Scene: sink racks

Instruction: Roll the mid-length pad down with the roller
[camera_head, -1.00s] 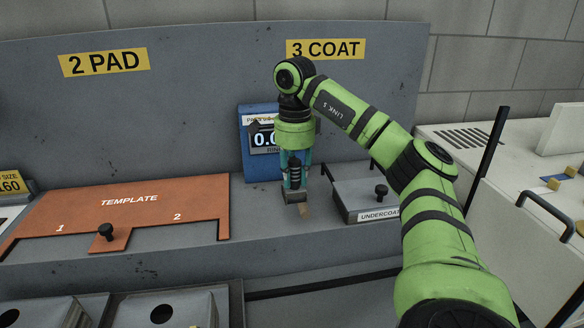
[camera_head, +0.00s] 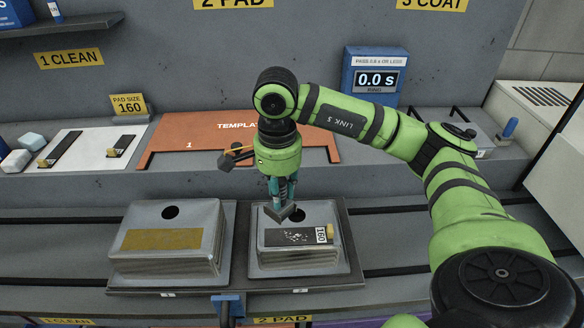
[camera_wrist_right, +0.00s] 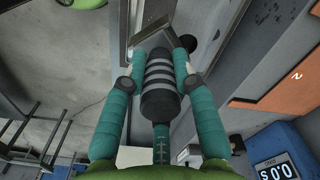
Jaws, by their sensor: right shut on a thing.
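The mid-length pad (camera_head: 285,237) lies on top of the right metal block (camera_head: 325,259), the one on the tray marked 2. It is dark with white specks and has a tag reading 160 and a yellow tab at its right end. My right gripper (camera_head: 281,190) is over this block, shut on a tool taken as the roller (camera_wrist_right: 158,85), with a black ribbed handle. Its grey head (camera_head: 281,213) is near the far edge of the pad in the head view. I cannot tell whether it touches. My left gripper is not in view.
The left block (camera_head: 195,262) carries a bronze strip (camera_head: 162,239). A blue timer (camera_head: 376,72) reads 0.0 s.

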